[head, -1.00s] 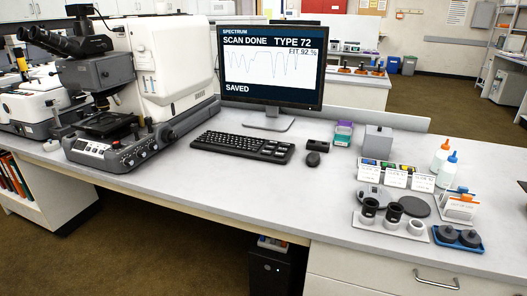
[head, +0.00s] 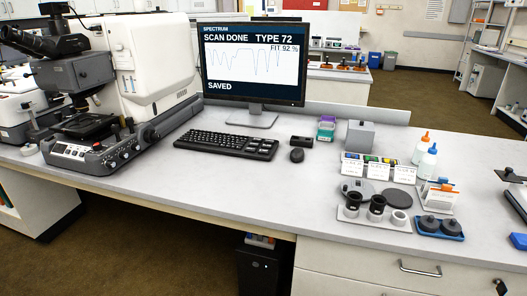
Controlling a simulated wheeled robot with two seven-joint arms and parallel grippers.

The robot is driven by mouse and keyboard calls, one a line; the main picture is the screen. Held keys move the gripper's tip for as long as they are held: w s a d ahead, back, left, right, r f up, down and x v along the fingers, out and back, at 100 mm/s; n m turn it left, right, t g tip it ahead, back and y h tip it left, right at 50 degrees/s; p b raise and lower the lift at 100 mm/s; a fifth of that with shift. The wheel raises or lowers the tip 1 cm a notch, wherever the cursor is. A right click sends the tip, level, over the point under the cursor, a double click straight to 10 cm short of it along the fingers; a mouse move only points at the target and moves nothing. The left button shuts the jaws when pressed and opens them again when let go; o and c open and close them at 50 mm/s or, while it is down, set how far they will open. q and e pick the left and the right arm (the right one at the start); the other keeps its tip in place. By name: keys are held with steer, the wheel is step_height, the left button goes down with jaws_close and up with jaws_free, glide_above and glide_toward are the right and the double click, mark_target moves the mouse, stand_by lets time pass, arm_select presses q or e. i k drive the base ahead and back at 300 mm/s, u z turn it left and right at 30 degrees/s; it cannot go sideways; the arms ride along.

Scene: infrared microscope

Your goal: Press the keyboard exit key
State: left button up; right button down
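The black keyboard (head: 226,145) lies flat on the grey-white bench, in front of the monitor (head: 252,62). Its keys are too small to read, so I cannot tell which one is the exit key. The monitor's dark screen reads SPECTRUM, SCAN DONE, TYPE 72, FIT 92 % and SAVED, with a blue-line graph on white. Neither of my grippers can be made out in the head view, and nothing touches the keyboard.
The microscope (head: 84,120) stands left of the keyboard. A mouse (head: 297,155) and a small black block (head: 301,140) lie to its right. Farther right are a grey box (head: 360,136), bottles (head: 426,160) and a blue tray (head: 454,235). The bench in front of the keyboard is clear.

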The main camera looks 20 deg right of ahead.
mark_target(266, 152)
steer(key=z, duration=0.6)
steer(key=k, duration=0.65)
steer(key=z, duration=0.8)
steer(key=i, duration=0.7)
steer(key=u, duration=0.55)
steer(key=i, duration=0.8)
steer(key=u, duration=0.95)
